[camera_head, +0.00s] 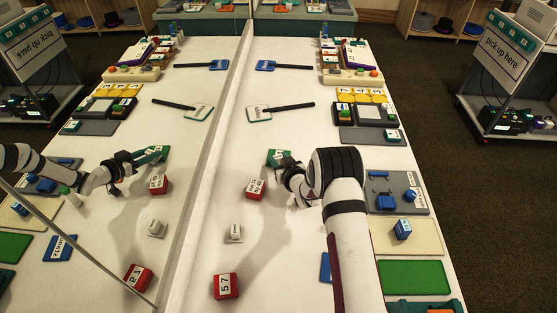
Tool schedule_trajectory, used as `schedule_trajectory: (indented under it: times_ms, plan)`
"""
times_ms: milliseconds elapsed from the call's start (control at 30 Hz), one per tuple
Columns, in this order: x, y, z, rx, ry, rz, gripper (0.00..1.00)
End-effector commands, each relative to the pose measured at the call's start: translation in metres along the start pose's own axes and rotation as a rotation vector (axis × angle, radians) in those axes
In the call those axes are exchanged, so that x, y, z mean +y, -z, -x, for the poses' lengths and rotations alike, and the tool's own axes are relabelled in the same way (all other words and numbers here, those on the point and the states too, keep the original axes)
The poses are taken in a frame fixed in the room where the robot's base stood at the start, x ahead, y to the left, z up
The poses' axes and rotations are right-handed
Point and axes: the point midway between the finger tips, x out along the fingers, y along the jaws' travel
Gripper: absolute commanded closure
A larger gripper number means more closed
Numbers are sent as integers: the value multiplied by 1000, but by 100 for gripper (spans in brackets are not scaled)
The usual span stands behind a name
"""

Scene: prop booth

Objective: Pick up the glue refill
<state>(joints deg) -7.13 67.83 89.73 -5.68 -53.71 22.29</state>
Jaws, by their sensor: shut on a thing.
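My gripper (290,170) is at the middle of the white table, seen mostly from behind, with its fingertips partly hidden. It is shut on a green piece with a pale label (277,156). The label is too small to read, so I cannot tell whether this piece is the glue refill. The mirror on the left also shows my gripper with the green piece at its tip. I cannot tell whether the piece is clear of the table.
A red labelled block (255,190) lies just left of my gripper. A white piece (234,233) and a red block marked 57 (226,287) stand nearer. Blue (265,65) and green-edged (259,114) paddles lie farther back. Trays line the right edge; the mirror (205,160) bounds the left.

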Motion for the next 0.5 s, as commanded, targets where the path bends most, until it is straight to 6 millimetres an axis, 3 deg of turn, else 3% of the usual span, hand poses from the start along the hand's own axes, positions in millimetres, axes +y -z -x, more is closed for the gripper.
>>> schedule_trajectory:
  times_ms: [267, 500]
  plan:
    - [2, 39, 17, 4, -1, 1, 100]
    - [47, 54, 65, 2, -5, -1, 100]
